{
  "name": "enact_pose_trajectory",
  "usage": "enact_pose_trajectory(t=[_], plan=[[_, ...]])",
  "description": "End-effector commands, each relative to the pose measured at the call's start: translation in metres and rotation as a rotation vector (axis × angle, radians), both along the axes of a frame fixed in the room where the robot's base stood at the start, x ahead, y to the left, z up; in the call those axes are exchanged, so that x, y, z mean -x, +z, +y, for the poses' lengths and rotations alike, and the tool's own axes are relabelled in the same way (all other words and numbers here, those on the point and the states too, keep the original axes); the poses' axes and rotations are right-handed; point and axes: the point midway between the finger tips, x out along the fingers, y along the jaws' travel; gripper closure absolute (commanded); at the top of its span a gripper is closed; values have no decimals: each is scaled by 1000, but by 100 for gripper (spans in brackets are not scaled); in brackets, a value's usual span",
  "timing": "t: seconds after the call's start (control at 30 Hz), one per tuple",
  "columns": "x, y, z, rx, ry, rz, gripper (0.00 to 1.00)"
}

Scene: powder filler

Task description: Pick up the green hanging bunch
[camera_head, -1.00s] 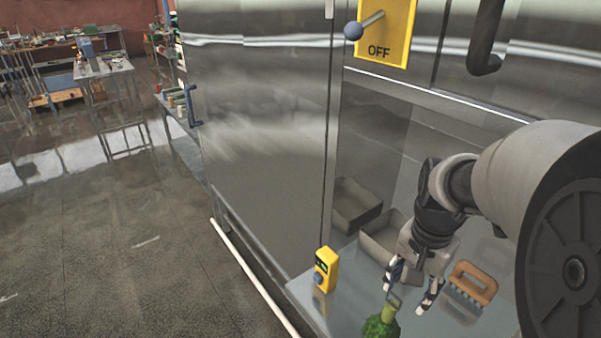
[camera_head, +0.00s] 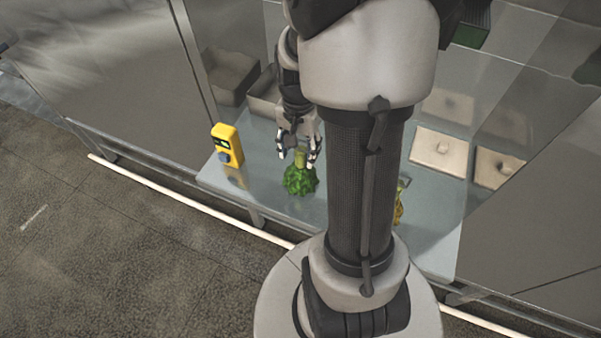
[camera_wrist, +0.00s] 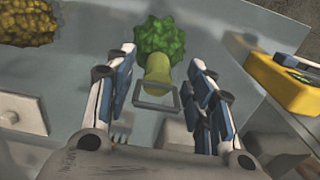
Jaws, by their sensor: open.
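The green bunch (camera_head: 300,180) is bumpy, with a paler yellow-green stem, and is over the shelf's front part. In the wrist view the green bunch (camera_wrist: 160,38) has its stem (camera_wrist: 157,70) pointing toward me, with a square grey loop (camera_wrist: 157,97) at the stem's end. My gripper (camera_head: 297,157) is open just above the stem in the head view. In the wrist view my gripper (camera_wrist: 163,75) has one finger on each side of the stem and loop, with visible gaps. I cannot tell whether the bunch rests on the shelf or hangs.
A yellow box with a blue button (camera_head: 226,146) stands left on the grey shelf (camera_head: 262,160). Grey bins (camera_head: 232,75) stand behind. White lidded boxes (camera_head: 440,153) are at right. A yellow bunch (camera_head: 399,208) is partly hidden by my arm; it also shows in the wrist view (camera_wrist: 28,22).

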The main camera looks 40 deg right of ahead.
Motion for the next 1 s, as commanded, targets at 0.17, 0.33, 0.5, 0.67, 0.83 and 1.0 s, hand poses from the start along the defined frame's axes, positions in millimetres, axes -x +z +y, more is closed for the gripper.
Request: enact_pose_trajectory(t=[0.17, 0.33, 0.5, 0.67, 0.83, 1.0], plan=[[0, -21, -5, -2, 0, 3, 51], [-1, -46, -8, -1, 1, 2, 51], [-1, -50, -8, 0, 1, 0, 51], [-1, -50, -8, 0, 0, 0, 55], [-1, -49, -8, 0, 0, 0, 67], [-1, -49, -8, 0, 0, 0, 78]])
